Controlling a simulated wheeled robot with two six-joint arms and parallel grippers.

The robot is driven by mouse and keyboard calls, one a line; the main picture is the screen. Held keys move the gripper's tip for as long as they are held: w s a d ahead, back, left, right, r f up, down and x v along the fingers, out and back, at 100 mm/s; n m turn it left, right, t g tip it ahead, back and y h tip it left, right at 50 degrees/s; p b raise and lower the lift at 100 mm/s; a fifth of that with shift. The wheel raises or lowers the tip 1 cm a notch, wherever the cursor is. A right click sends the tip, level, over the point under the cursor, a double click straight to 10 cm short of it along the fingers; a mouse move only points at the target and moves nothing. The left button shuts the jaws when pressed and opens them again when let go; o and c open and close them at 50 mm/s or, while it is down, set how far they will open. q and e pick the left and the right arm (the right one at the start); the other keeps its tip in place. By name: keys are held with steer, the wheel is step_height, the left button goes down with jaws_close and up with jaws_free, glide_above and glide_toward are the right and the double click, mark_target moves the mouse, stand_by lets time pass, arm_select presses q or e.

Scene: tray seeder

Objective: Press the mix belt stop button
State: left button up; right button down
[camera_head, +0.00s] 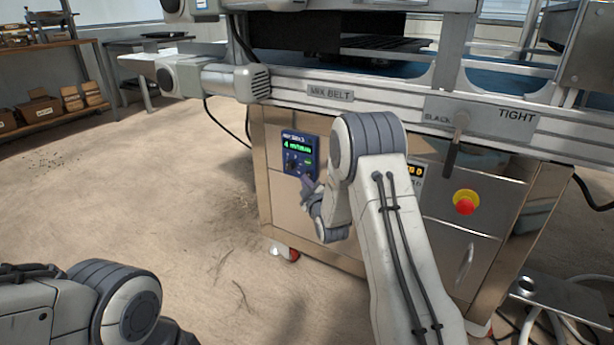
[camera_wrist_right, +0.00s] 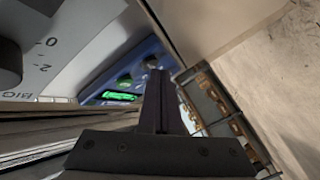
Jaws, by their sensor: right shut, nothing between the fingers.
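A blue control panel (camera_head: 312,141) with a green lit display sits on the metal cabinet front, below the "MIX BELT" label (camera_head: 330,93). It also shows in the right wrist view (camera_wrist_right: 95,92), tilted, with its green display. A stop button cannot be made out clearly on it. My right gripper (camera_head: 306,187) is just below the panel in the head view. In the right wrist view its dark fingers (camera_wrist_right: 157,75) are shut and empty, with their tips overlapping the panel's edge; contact cannot be told. My left gripper is out of view.
A red button on a yellow base (camera_head: 465,203) is on the cabinet to the right of my right arm. A black-handled lever (camera_head: 456,140) hangs by the "SLACK/TIGHT" plate. A second display (camera_head: 416,171) is partly hidden by my arm. Open floor (camera_head: 150,200) lies left.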

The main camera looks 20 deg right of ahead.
steer(key=shift+s+a, duration=0.15)
steer(key=shift+a, duration=0.1)
steer(key=shift+a, duration=0.1)
steer(key=s+a, duration=0.3)
steer(key=a, duration=0.1)
steer(key=shift+s+a, duration=0.25)
steer(key=shift+s, duration=0.1)
stand_by(0.7)
